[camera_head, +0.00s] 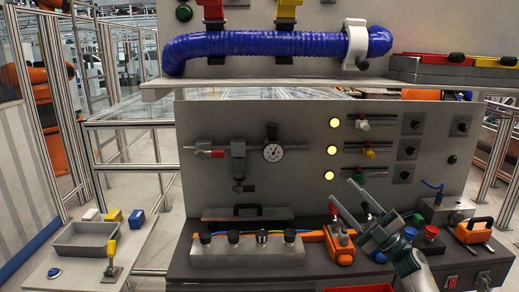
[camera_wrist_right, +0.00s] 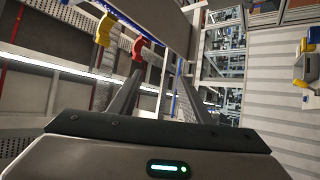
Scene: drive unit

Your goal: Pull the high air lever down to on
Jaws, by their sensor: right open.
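Two lever-like handles hang at the top edge of the head view, a red one (camera_head: 213,10) and a yellow one (camera_head: 287,10). Their upper parts are cut off, and I cannot tell which is the high air lever. A yellow handle (camera_wrist_right: 103,30) and a red handle (camera_wrist_right: 138,48) also show in the wrist view, beyond the fingers. My right gripper (camera_head: 343,190) is open and empty, in front of the panel's lower right, well below and right of both handles. Its two fingers show apart in the wrist view (camera_wrist_right: 160,70). My left gripper is in neither view.
The grey panel (camera_head: 225,125) has a gauge (camera_head: 273,152), lamps and knobs. On the bench are a grey block with black knobs (camera_head: 250,250) and an orange tool (camera_head: 340,247). A grey tray (camera_head: 85,238) stands left.

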